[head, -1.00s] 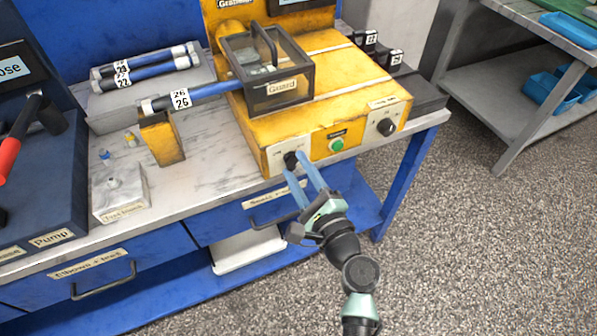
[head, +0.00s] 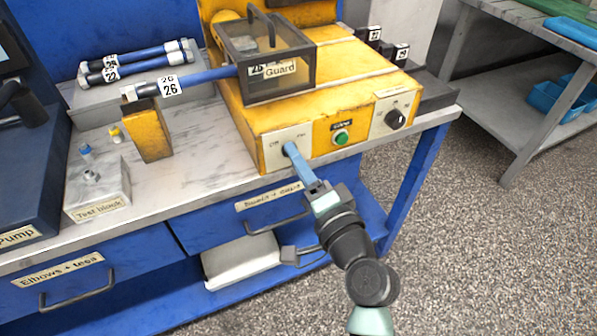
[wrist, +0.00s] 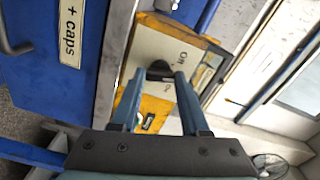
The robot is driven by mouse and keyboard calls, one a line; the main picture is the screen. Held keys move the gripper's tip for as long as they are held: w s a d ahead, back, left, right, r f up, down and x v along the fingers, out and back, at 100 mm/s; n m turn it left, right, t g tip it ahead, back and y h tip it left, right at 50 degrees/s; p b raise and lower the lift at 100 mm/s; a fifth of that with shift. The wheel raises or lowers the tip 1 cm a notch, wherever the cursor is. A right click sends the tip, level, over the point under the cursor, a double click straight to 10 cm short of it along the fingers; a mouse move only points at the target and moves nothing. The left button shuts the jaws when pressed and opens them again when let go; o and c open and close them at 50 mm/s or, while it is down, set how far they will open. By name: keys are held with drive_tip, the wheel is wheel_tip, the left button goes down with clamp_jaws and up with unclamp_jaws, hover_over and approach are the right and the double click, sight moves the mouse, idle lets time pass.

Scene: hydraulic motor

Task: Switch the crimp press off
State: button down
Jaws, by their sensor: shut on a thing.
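The yellow crimp press (head: 268,124) stands on the bench. A pale switch plate (head: 272,147) is at the left of its front, with an Off label on the left and an On label on the right. My gripper (head: 291,150) reaches up to this plate from below, its blue fingers overlapping in the head view. In the wrist view the fingertips are shut on a black switch knob (wrist: 160,70), one on each side. An ON label shows beside the knob. The knob is mostly hidden in the head view, and I cannot tell which label it points to.
A green button (head: 341,138) and a black dial (head: 396,119) sit right of the switch. A clear guard box (head: 268,75) covers one end of hose 26 (head: 208,77). Drawers with handles (head: 277,225) lie below the bench edge. Floor at right is clear.

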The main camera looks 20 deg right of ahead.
drive_tip(key=shift+f+n+b, duration=0.1)
drive_tip(key=shift+n+b, duration=2.05)
drive_tip(key=shift+n, duration=0.65)
drive_tip(key=shift+c, duration=2)
unclamp_jaws()
drive_tip(key=shift+s, duration=0.1)
drive_tip(key=s, duration=1.2)
drive_tip(key=shift+s+d, duration=0.25)
drive_tip(key=shift+s, duration=0.15)
